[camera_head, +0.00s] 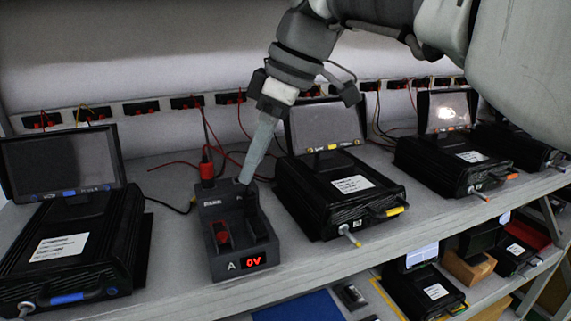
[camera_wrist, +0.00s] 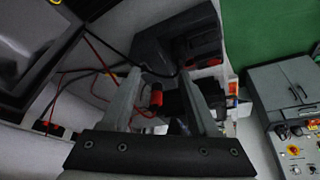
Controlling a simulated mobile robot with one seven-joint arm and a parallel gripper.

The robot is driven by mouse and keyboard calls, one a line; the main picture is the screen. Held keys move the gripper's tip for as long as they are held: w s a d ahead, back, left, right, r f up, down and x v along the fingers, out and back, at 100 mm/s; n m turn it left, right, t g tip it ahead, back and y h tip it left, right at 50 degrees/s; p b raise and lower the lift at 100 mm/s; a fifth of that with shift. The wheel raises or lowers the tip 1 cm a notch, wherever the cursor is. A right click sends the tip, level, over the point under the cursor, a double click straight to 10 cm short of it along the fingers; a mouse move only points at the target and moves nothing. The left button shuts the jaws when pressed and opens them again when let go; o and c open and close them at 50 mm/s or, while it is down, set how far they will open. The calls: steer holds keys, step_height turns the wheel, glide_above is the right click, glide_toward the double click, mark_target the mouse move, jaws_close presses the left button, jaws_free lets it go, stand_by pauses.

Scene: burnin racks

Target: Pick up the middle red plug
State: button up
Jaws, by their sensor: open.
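A red plug (camera_head: 207,168) with a cable rising from it stands upright at the back left of a dark grey box (camera_head: 226,266) marked A, whose display reads 0V. My gripper (camera_head: 246,182) points down over the back right of this box, to the right of the plug. In the wrist view my gripper (camera_wrist: 160,74) is open, with its two fingers apart. A red plug-like piece (camera_wrist: 156,96) shows between the fingers there, but I cannot tell its depth or whether it touches them. No plug is held.
Black units with screens stand on the shelf, one at left (camera_head: 70,245) and one right of the box (camera_head: 335,200). A socket strip (camera_head: 140,107) with red cables runs along the back. Loose red and black cables lie behind the box. A lower shelf holds more units.

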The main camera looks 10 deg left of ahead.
mark_target(211, 163)
steer(key=shift+w+a, duration=0.1)
steer(key=shift+a, duration=1.85)
steer(key=a, duration=0.2)
steer(key=shift+a, duration=0.35)
steer(key=b+x, duration=0.1)
steer(key=x, duration=0.2)
steer(key=shift+d, duration=0.1)
jaws_close()
